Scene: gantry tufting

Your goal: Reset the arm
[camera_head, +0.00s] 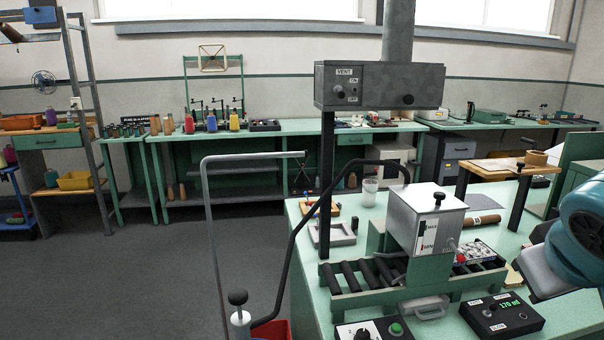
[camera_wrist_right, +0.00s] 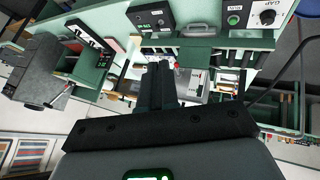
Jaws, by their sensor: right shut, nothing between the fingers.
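My right arm (camera_head: 578,240), teal and grey, comes in at the right edge of the head view, above the right end of the green bench (camera_head: 568,312). Its fingers are not clearly seen there. In the right wrist view my right gripper (camera_wrist_right: 163,84) shows as two dark fingers close together, shut and empty. They point toward the bench equipment, which appears upside down, and they hide part of it. My left arm and gripper are not in view.
Nearest my right arm stand a black control box (camera_head: 502,315) with a green display and a roller conveyor (camera_head: 385,275) under a metal box (camera_head: 427,215). A grey VENT box (camera_head: 380,85) hangs above. Open grey floor (camera_head: 110,280) lies left.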

